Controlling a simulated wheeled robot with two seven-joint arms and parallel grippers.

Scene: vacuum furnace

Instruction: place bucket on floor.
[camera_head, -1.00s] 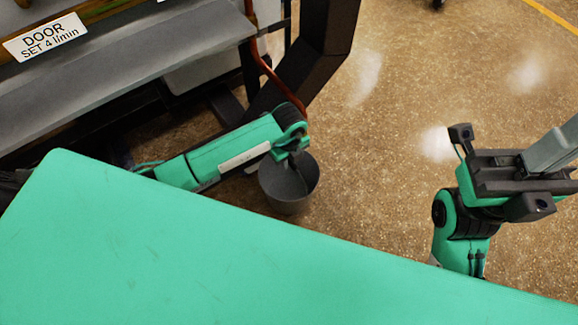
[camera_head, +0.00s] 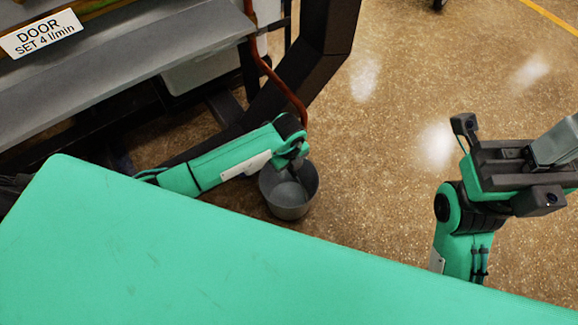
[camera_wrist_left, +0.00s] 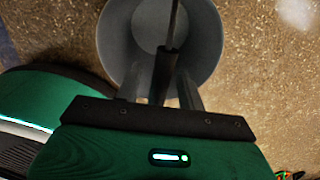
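A grey bucket (camera_head: 289,209) is below my left gripper in the head view, beside the dark frame leg. I cannot tell for certain whether its base touches the floor. My left gripper (camera_head: 294,168) is at the bucket's rim, partly hidden by its own wrist. In the left wrist view, the bucket (camera_wrist_left: 205,45) opens toward the camera, with its dark handle (camera_wrist_left: 164,70) running between the fingers of my left gripper (camera_wrist_left: 160,90). The fingers look spread, with gaps beside the handle. My right gripper (camera_head: 548,155) is far right, away from the bucket; its finger gap is unclear.
The speckled brown floor (camera_head: 400,190) is clear right of the bucket. A grey furnace shelf (camera_head: 130,65) with a door label (camera_head: 42,34), a black frame leg (camera_head: 325,45) and a red-brown hose (camera_head: 275,75) stand at upper left.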

